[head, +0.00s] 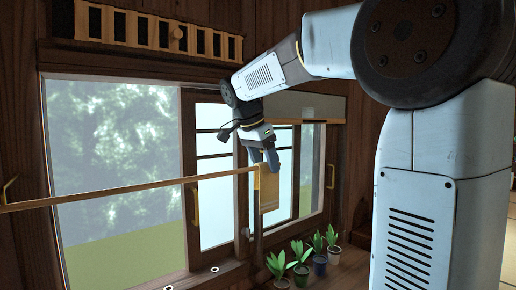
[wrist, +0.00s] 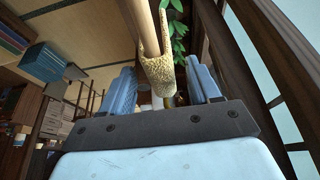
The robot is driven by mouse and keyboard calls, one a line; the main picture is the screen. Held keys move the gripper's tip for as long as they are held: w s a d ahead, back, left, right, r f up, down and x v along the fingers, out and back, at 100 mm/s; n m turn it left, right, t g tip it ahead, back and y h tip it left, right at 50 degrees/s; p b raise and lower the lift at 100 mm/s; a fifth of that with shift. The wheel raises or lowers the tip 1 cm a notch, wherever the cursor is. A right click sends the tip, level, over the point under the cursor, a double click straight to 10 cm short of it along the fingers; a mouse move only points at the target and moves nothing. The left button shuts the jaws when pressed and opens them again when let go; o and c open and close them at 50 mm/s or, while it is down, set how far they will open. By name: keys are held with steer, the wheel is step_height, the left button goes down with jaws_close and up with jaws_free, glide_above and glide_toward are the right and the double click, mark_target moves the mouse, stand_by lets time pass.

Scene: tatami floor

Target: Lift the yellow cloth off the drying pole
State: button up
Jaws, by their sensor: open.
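The yellow cloth (head: 269,192) hangs over the right end of the thin wooden drying pole (head: 120,190) in the head view. My gripper (head: 265,162) points down from above, right at the cloth's top fold. In the wrist view the cloth (wrist: 158,73) lies between the two blue fingers of my gripper (wrist: 162,88), with the pole (wrist: 143,22) running up and away from it. The fingers are open, with a gap on each side of the cloth. The lower part of the cloth is mostly hidden in the wrist view.
Several small potted plants (head: 302,262) stand on the sill below the cloth, at its right. A window with wooden frames (head: 190,165) lies behind the pole. A slatted wooden panel (head: 150,30) is high on the wall. Shelves (wrist: 50,125) show at left in the wrist view.

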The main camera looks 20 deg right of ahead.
mark_target(269, 174)
steer(key=shift+x, duration=2.1)
steer(key=shift+c, duration=0.3)
steer(key=c, duration=1)
steer(key=shift+w+d+r, duration=0.1)
steer(key=shift+w+r, duration=0.1)
steer(key=shift+r, duration=1.8)
jaws_close()
steer(key=shift+s+r, duration=0.1)
steer(key=shift+r, duration=2.45)
